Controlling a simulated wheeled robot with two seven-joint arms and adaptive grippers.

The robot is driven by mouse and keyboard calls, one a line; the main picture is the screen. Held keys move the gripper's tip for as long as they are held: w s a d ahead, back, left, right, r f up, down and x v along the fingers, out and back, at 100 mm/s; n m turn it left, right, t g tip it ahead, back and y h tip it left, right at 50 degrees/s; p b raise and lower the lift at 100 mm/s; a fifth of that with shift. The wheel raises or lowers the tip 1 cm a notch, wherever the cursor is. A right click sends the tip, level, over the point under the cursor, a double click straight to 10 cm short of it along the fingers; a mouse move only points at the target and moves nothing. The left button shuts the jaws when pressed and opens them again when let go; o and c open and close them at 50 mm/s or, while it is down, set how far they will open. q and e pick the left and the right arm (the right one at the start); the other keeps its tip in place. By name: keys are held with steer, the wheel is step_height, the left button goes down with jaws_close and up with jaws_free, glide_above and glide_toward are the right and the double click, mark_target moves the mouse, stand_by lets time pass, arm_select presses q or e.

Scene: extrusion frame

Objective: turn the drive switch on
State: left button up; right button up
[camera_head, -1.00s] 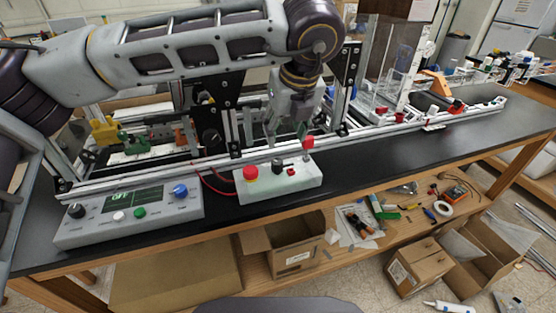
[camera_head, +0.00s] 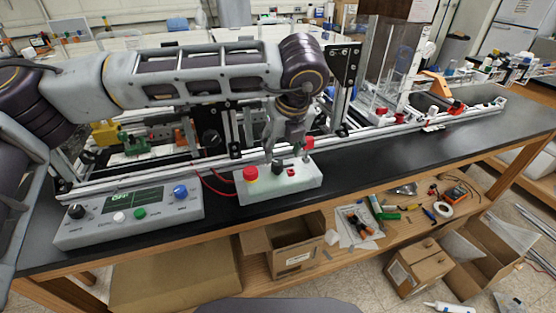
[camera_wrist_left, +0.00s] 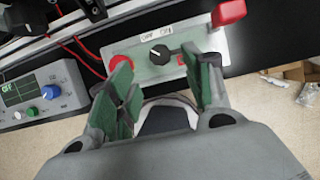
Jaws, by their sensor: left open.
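The pale control box (camera_head: 309,183) sits on the black bench front. A black rotary switch (camera_head: 277,165) with OFF and ON labels is on its top. The switch also shows in the left wrist view (camera_wrist_left: 159,54), between the fingers in the picture. A red mushroom button (camera_head: 250,173) is left of it, and a small red switch (camera_wrist_left: 182,61) right of it. My left gripper (camera_head: 284,148) is open and empty above the box, pointing down. Its green-padded fingers also show in the wrist view (camera_wrist_left: 160,78). Contact with the switch cannot be told. My right gripper is out of view.
A grey console (camera_head: 130,217) with a green-lit display, seemingly reading OFF, stands to the left. A red block (camera_wrist_left: 228,12) rises at the box's right end. An aluminium rail (camera_head: 370,131) runs behind the box. Red wires (camera_head: 212,186) lie left of it.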

mark_target(278, 162)
arm_select(q)
steer(key=shift+x, duration=3.8)
steer(key=c, duration=1)
